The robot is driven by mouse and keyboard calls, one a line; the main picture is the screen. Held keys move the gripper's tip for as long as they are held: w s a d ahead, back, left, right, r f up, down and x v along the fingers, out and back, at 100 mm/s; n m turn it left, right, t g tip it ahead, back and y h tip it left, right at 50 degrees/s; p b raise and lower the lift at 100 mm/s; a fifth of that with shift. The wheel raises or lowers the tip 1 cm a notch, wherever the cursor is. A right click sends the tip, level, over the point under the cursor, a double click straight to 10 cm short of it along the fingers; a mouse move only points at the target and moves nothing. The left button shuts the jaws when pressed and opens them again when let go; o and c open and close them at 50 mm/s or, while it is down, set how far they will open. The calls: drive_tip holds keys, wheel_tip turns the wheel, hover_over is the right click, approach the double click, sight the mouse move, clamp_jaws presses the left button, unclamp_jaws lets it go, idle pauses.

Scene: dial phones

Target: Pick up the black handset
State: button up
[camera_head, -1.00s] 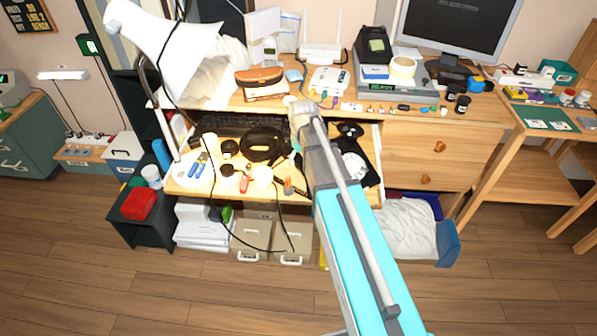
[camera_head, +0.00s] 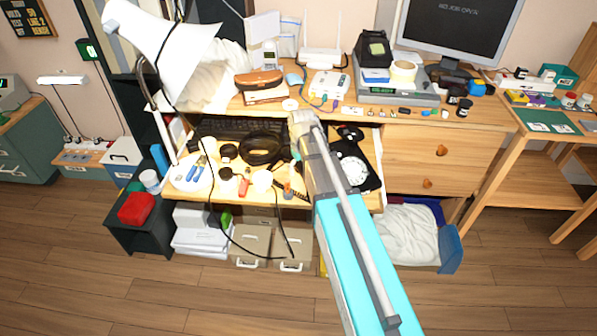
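A black dial phone (camera_head: 367,180) with a white dial lies in the pulled-out drawer, just right of my arm. A small black piece (camera_head: 348,132) lies behind it in the drawer; it may be the black handset, but it is too small to tell. My arm crosses the middle of the view and covers the phone's left side.
The desk top holds a lamp (camera_head: 165,45), a router (camera_head: 320,57) and a monitor (camera_head: 460,28). The floor in front is clear.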

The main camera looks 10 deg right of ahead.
clamp_jaws()
drive_tip(key=shift+r, duration=0.1)
idle(0.4)
wheel_tip(320, 180, up, 2)
drive_tip(key=p, duration=0.2)
drive_tip(key=shift+r+p, duration=0.25)
drive_tip(key=shift+p, duration=0.1)
drive_tip(key=s+r+p, duration=0.1)
drive_tip(key=r+p, duration=0.1)
drive_tip(key=s+r+p, duration=0.2)
drive_tip(key=s+d+r+p, duration=0.1)
drive_tip(key=s+r+p, duration=0.1)
drive_tip(key=shift+r+p, duration=0.3)
drive_tip(key=s+d+r+p, duration=0.2)
drive_tip(key=s+r+p, duration=0.1)
drive_tip(key=s, duration=0.5)
drive_tip(key=shift+s+r+p, duration=0.35)
drive_tip(key=shift+s, duration=0.05)
drive_tip(key=shift+w, duration=0.1)
